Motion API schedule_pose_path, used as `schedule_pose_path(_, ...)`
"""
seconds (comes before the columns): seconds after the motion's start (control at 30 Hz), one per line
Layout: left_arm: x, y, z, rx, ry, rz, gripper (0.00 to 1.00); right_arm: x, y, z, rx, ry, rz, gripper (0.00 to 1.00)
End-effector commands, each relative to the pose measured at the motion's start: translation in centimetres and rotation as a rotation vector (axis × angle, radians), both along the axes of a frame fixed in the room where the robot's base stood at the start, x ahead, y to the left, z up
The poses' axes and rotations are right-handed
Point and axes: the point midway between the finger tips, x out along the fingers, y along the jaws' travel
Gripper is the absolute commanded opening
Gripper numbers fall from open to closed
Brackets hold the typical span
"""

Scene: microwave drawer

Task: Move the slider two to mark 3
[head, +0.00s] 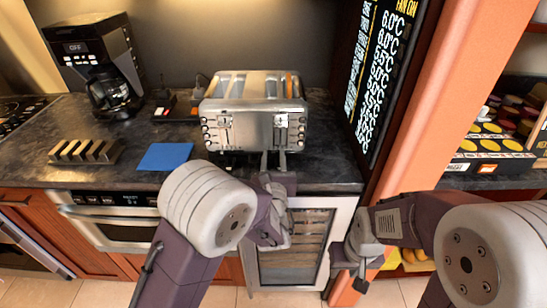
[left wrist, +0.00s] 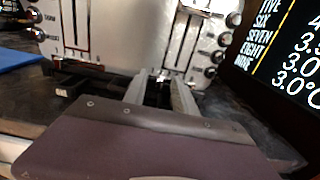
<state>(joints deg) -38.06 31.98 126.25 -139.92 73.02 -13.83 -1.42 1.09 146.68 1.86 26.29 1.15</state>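A silver toaster (head: 252,112) stands on the dark counter, with two vertical slider slots on its front. The left slider (head: 225,121) and the right slider (head: 281,120) both show high on the front; I cannot read any marks. The toaster front also shows in the left wrist view (left wrist: 125,35), where its top is cut off. My left gripper (head: 273,161) is at the toaster's lower front, below the right slider. Its two fingers (left wrist: 160,95) are apart with nothing clearly between them. My right gripper (head: 360,276) hangs low at the right, away from the toaster; its finger opening is unclear.
A coffee maker (head: 97,65) stands at the back left. A blue mat (head: 165,157) and a slotted metal block (head: 85,151) lie on the counter. A dark board with temperatures (head: 382,75) and an orange post (head: 440,75) bound the right side.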

Motion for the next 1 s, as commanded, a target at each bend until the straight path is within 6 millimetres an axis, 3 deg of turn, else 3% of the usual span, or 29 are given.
schedule_pose_path(0.03,-0.01,0.0,0.0,0.0,0.0,0.0,0.33,0.0,0.0,0.0,0.0,0.0,0.0,0.36)
schedule_pose_path(0.13,-0.03,0.01,0.0,0.0,0.0,0.0,0.05,0.0,0.0,0.0,0.0,0.0,0.0,0.36)
schedule_pose_path(0.17,-0.03,0.01,0.0,0.0,0.0,0.0,0.0,0.0,0.0,0.0,0.0,0.0,0.0,0.36)
schedule_pose_path(1.0,-0.05,0.02,-0.02,0.0,0.001,0.001,0.0,0.0,0.0,-0.01,0.0,0.0,0.0,0.36)
